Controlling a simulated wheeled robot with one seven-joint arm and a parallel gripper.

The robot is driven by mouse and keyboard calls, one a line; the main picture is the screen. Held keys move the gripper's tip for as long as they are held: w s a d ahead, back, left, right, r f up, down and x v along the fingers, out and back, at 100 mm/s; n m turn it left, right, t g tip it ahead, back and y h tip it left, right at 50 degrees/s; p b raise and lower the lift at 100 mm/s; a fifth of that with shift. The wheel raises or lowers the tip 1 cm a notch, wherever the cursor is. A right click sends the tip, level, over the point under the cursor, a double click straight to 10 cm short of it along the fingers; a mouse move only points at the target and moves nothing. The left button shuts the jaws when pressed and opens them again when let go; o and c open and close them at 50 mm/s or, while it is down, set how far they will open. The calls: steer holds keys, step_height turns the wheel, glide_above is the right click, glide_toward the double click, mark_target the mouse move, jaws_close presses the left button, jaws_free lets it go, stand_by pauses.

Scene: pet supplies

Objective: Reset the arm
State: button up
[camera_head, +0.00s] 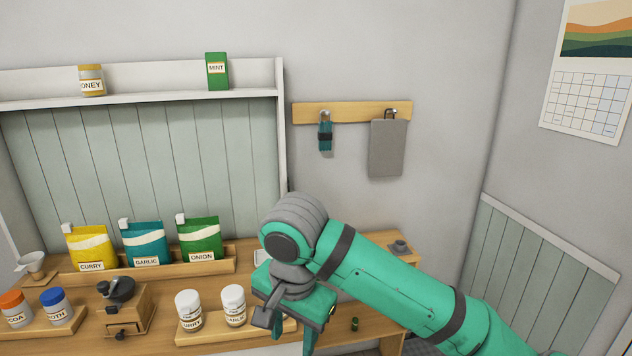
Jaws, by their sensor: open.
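My green and grey arm reaches in from the lower right in the head view. My gripper (289,318) hangs over the right part of the wooden counter (365,262), pointing down toward the viewer. Its jaws are open, and I see nothing held between them. It is just right of a white-lidded jar (233,305) on a small wooden stand; I cannot tell whether they touch. The arm hides part of the counter behind it.
Curry (90,249), garlic (146,244) and onion (200,239) bags stand in a wooden rack. A grinder (118,290) and more jars stand left. A honey jar (91,81) and mint box (217,71) sit on the shelf.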

steer(key=w+a+f+t+y, duration=0.1)
steer(key=w+a+t+y, duration=0.1)
steer(key=a+y, duration=0.35)
steer(key=w+a+f+n+t+y, duration=0.1)
steer(key=w+a+t+y, duration=0.15)
steer(key=a, duration=0.55)
steer(key=w+a+f+t+y, duration=0.1)
steer(key=a+f+t+y, duration=0.15)
steer(key=a+y, duration=0.3)
steer(key=s+d+f+m+t+h, duration=0.2)
steer(key=s+d+f+t+h, duration=0.35)
steer(key=f, duration=0.45)
steer(key=s+d+f+m+t+h, duration=0.25)
steer(key=s+d+f+h, duration=0.25)
steer(key=s+d+f, duration=0.45)
steer(key=s+d+f+n+h, duration=0.1)
steer(key=s+d+n, duration=0.1)
steer(key=s, duration=0.5)
steer(key=s+d+f+n+g+h, duration=0.1)
steer(key=s+d+f+n, duration=0.1)
steer(key=s, duration=0.6)
steer(key=s+d+f+n+h, duration=0.1)
steer(key=s+d+n, duration=0.3)
steer(key=s, duration=0.4)
steer(key=shift+f+n+h, duration=0.25)
steer(key=shift+n+h, duration=0.05)
steer(key=shift+n, duration=0.45)
